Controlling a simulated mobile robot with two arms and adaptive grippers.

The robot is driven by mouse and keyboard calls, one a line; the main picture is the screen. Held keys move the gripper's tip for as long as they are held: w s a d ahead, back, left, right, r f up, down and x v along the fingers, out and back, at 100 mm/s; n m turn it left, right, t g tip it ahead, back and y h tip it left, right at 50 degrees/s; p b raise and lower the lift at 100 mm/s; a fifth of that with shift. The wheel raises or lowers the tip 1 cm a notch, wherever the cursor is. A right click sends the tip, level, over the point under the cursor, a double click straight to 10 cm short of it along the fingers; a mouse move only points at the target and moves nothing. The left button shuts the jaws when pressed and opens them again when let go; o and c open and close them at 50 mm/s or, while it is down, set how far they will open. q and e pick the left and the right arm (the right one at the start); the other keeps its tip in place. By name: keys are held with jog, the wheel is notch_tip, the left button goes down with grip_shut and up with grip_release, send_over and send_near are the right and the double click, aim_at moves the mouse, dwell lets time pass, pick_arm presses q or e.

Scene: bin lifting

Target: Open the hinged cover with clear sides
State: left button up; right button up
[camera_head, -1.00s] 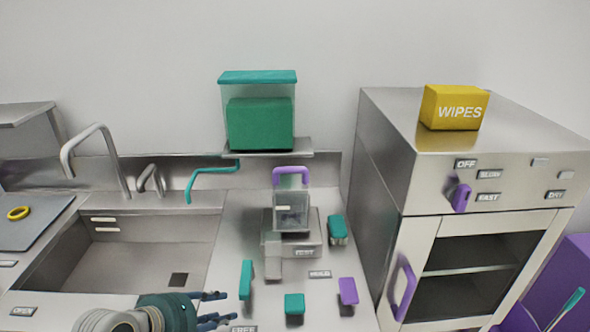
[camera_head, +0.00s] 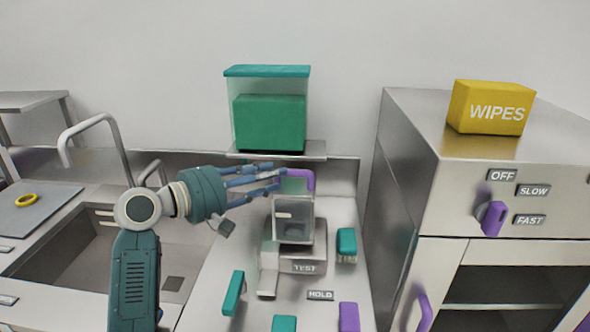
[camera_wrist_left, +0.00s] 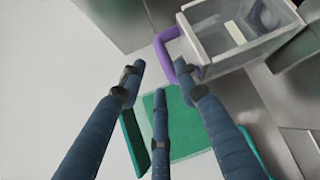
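The hinged cover (camera_head: 293,219) is a small box with clear sides, and it sits closed on a grey stand labelled TEST. Its purple handle (camera_head: 308,180) stands at the top, partly hidden behind my fingers. My left gripper (camera_head: 277,178) comes in from the left with its blue fingers level with the handle. In the left wrist view the fingers (camera_wrist_left: 160,72) are spread and empty. The purple handle (camera_wrist_left: 163,42) shows just beyond the fingertips there, with the clear cover (camera_wrist_left: 238,32) behind it; I cannot tell whether they touch. My right gripper is not in view.
A green container with a teal lid (camera_head: 267,71) stands on a shelf (camera_head: 313,151) above the cover. A steel cabinet (camera_head: 400,190) with a yellow wipes box (camera_head: 490,107) is at right. A teal brush (camera_head: 346,242) and several small blocks lie around the stand.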

aim_at(293, 171)
pick_arm(q)
jog(key=x, duration=0.4)
jog(key=shift+d+p, duration=0.2)
jog(key=shift+p, duration=0.1)
jog(key=x, duration=0.2)
jog(key=shift+w+d+f, duration=0.1)
jog(key=shift+w+d, duration=0.05)
jog(key=shift+w, duration=0.05)
jog(key=shift+w+d+f+p, duration=0.2)
jog(key=shift+w+d+p, duration=0.1)
jog(key=shift+w, duration=0.05)
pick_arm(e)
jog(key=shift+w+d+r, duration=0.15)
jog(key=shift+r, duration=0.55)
pick_arm(q)
grip_shut()
